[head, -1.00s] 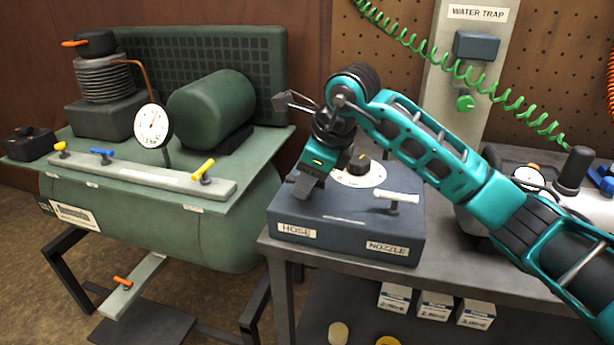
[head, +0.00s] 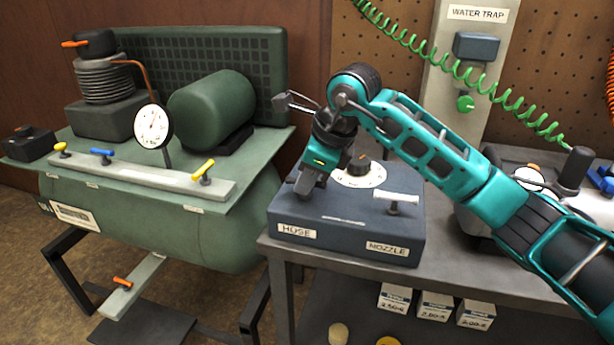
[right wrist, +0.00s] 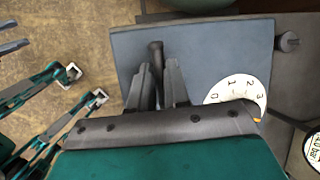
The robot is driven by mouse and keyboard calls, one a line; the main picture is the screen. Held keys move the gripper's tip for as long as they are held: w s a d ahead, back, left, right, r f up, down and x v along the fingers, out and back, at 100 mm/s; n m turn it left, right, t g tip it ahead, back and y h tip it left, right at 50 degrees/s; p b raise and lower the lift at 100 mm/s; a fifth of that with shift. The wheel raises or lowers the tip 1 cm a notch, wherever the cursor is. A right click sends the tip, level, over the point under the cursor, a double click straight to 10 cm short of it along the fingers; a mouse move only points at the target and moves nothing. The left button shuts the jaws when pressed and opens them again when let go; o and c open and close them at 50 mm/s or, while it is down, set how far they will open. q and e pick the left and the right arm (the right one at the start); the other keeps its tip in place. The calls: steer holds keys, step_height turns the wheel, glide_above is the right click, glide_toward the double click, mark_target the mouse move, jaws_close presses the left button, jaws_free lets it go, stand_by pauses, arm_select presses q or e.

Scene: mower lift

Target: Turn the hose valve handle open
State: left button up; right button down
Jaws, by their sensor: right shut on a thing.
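The dark blue control box (head: 345,235) stands on the grey bench, with HOSE and NOZZLE labels on its front. My right gripper (head: 303,188) is above the HOSE label, at the box top. In the right wrist view its two fingers (right wrist: 158,88) are shut on the dark hose valve handle (right wrist: 156,52), which shows between and beyond them. In the head view the gripper hides this handle. The white nozzle handle (head: 397,197) lies crosswise on the right of the box.
A white dial (head: 372,178) with an orange-marked knob sits behind the gripper. A green compressor (head: 160,235) with a gauge stands to the left. The water trap panel (head: 470,70) and a green coiled hose (head: 510,93) are behind. Small boxes (head: 434,305) stand below the bench.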

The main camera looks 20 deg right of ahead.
steer(key=n, duration=0.2)
steer(key=n+g+y, duration=0.1)
steer(key=n, duration=0.1)
steer(key=shift+w+d+r, duration=0.1)
steer(key=shift+w+d, duration=0.05)
steer(key=shift+d, duration=0.05)
steer(key=n+g+y, duration=0.1)
steer(key=n+g, duration=0.1)
steer(key=n, duration=0.3)
steer(key=shift+w, duration=0.1)
steer(key=n+g, duration=0.2)
steer(key=n, duration=0.3)
steer(key=shift+w, duration=0.1)
steer(key=shift+n+g, duration=0.8)
steer(key=shift+n, duration=0.8)
steer(key=shift+h, duration=0.3)
steer(key=c, duration=1.1)
jaws_free()
